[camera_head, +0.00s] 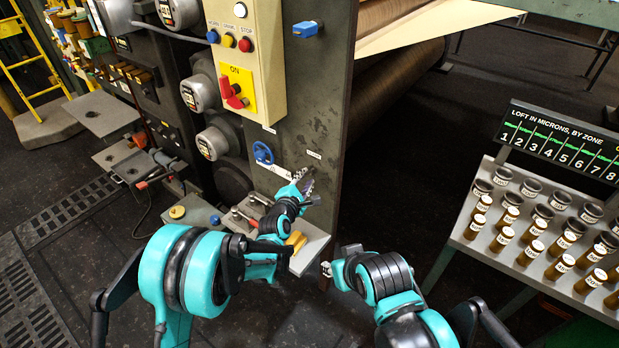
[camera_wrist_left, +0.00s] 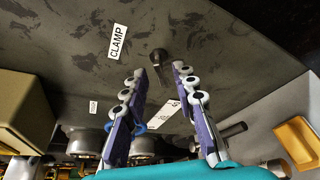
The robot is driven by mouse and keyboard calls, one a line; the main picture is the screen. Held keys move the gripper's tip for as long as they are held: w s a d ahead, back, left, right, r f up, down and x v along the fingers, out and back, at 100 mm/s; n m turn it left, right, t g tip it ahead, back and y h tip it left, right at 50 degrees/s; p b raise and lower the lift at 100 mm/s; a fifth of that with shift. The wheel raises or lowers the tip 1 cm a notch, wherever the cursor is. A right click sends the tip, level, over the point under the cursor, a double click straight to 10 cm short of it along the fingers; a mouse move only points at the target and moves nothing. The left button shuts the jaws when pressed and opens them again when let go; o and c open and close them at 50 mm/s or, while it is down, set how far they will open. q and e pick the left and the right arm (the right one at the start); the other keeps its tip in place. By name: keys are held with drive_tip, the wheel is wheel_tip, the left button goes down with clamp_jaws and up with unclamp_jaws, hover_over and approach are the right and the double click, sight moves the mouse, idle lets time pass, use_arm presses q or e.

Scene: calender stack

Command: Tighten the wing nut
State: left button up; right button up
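A small dark knob-like piece (camera_wrist_left: 158,57), which looks like the wing nut, sticks out of the grey machine panel (camera_wrist_left: 215,45) near the CLAMP label (camera_wrist_left: 117,42) in the left wrist view. Its wings are too dark to make out. My left gripper (camera_wrist_left: 161,69) is open, its two purple-faced fingers apart, with the piece just beyond and between the tips. In the head view my left gripper (camera_head: 306,184) is at the panel's lower part and hides the piece. My right gripper (camera_head: 327,268) is low at centre, mostly hidden behind its own arm.
A blue handwheel (camera_head: 263,153) is on the panel left of my left gripper. Below is a pale shelf (camera_head: 312,250) with a yellow block (camera_head: 296,241). A control box (camera_head: 245,60) is above. A rack of labelled bobbins (camera_head: 535,245) stands at right.

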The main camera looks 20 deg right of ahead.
sight(308, 173)
use_arm(q)
drive_tip(key=shift+b+x, duration=0.4)
drive_tip(key=shift+x, duration=1.4)
drive_tip(key=shift+c, duration=0.3)
clamp_jaws()
drive_tip(key=shift+m, duration=0.3)
drive_tip(key=shift+f+m+t, duration=0.1)
drive_tip(key=shift+m+t, duration=0.5)
drive_tip(key=shift+m, duration=0.4)
drive_tip(key=m+t, duration=0.1)
drive_tip(key=m, duration=0.1)
drive_tip(key=shift+m, duration=0.3)
drive_tip(key=shift+m+t, duration=0.4)
